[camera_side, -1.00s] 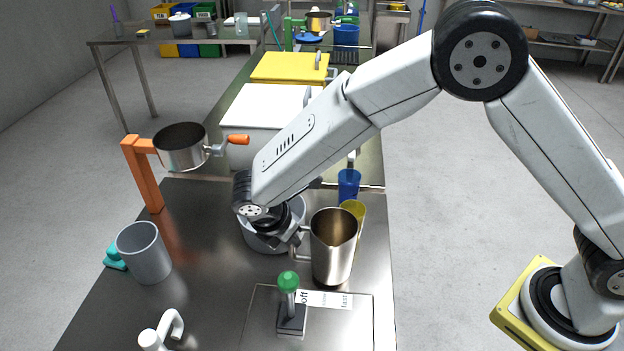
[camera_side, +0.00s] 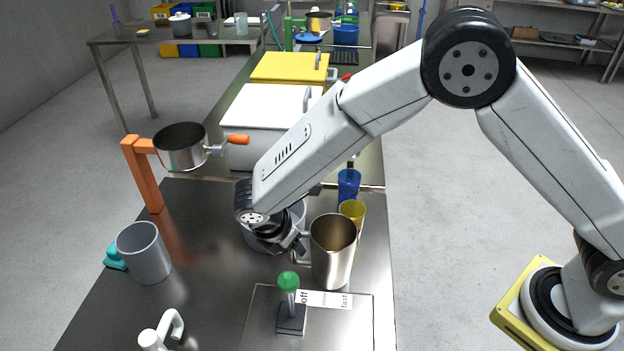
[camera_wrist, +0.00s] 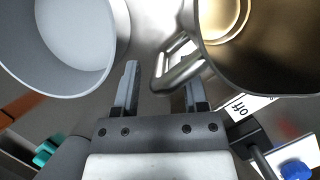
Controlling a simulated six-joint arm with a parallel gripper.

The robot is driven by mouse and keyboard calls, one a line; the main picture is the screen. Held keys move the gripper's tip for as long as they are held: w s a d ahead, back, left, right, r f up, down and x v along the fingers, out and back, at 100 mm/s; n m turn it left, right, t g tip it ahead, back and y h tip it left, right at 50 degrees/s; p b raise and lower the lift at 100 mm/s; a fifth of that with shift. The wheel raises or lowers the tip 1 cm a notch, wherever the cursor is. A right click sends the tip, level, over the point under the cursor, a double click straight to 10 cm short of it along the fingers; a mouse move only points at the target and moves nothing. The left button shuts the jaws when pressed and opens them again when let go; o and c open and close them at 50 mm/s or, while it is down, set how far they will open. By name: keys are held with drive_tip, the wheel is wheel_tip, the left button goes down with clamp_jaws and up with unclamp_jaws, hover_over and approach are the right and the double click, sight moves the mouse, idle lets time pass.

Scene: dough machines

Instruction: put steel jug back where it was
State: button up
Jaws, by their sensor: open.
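The steel jug (camera_side: 333,255) stands upright on the metal table, to the right of the green-knobbed lever. Its mouth faces up, and its handle points left toward my gripper (camera_side: 295,242). In the wrist view the jug (camera_wrist: 270,60) fills the upper right. Its handle (camera_wrist: 178,66) lies just beyond and between the open fingers of my gripper (camera_wrist: 160,88). The right finger is close to the handle; I cannot tell whether they touch. The side view partly hides the fingers behind the wrist.
A grey pot (camera_side: 258,235) stands behind my wrist, close to the jug. A yellow cup (camera_side: 353,209) and a blue bottle (camera_side: 348,186) stand behind the jug. The green-knobbed lever (camera_side: 289,283) is in front.

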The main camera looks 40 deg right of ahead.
drive_tip(key=shift+r, duration=0.15)
drive_tip(key=v, duration=1.2)
drive_tip(key=shift+d, duration=0.15)
idle(0.3)
drive_tip(key=s+d+f+m+y, duration=0.1)
drive_tip(key=s+d+m, duration=0.3)
drive_tip(key=d+m, duration=0.2)
drive_tip(key=s+d+m+t+y, duration=0.1)
drive_tip(key=s+d+m+y, duration=0.1)
drive_tip(key=s+d+m, duration=0.2)
drive_tip(key=s+d+f+m+y, duration=0.1)
drive_tip(key=s+d+m, duration=0.3)
drive_tip(key=d+m, duration=0.6)
drive_tip(key=d, duration=0.5)
drive_tip(key=shift+s+f+t+y, duration=0.3)
drive_tip(key=shift+f+t+y, duration=0.05)
drive_tip(key=shift+t+y, duration=0.05)
